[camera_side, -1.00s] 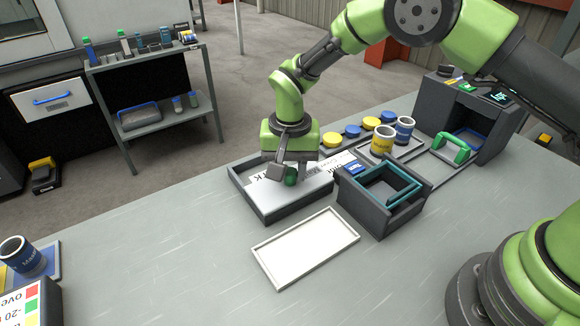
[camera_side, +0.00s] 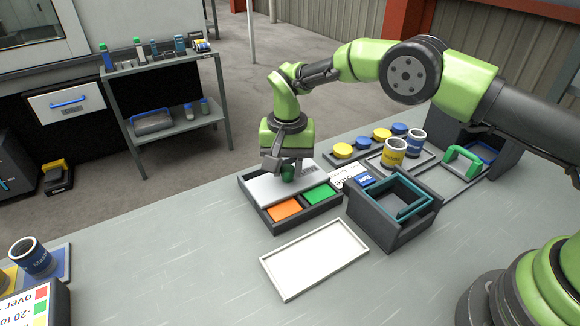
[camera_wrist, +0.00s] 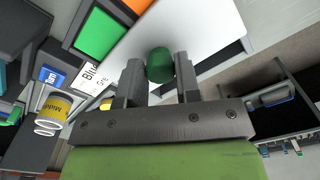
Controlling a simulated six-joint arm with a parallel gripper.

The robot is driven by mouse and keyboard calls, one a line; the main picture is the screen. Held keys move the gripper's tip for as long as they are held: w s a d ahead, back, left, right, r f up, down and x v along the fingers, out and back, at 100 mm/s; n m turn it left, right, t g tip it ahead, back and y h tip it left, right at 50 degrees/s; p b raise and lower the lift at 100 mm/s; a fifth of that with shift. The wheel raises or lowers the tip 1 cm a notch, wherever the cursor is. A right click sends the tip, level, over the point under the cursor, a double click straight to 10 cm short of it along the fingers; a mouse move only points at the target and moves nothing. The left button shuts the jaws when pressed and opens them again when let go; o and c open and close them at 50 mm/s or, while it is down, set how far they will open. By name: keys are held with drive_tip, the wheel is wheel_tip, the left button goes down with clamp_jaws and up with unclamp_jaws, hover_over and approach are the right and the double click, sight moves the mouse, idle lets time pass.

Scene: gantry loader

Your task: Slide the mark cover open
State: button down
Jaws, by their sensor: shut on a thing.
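The mark cover (camera_side: 268,187) is a light grey plate over the back part of a dark open-topped box. It also shows in the wrist view (camera_wrist: 205,25). Its green knob (camera_side: 288,173) sits between my gripper's fingers (camera_wrist: 160,85), and my gripper (camera_side: 285,165) is shut on it. In front of the cover, an orange mark (camera_side: 285,209) and a green mark (camera_side: 319,194) lie uncovered in the box (camera_side: 290,226).
An empty white tray (camera_side: 314,258) lies in front of the box. A dark holder with a teal frame (camera_side: 385,222) stands close to its right. Yellow and blue mugs (camera_side: 394,153) and several round lids (camera_side: 362,143) are behind right.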

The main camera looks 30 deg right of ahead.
sight(287, 169)
drive_tip(key=c, duration=0.8)
unclamp_jaws()
wheel_tip(287, 169, up, 10)
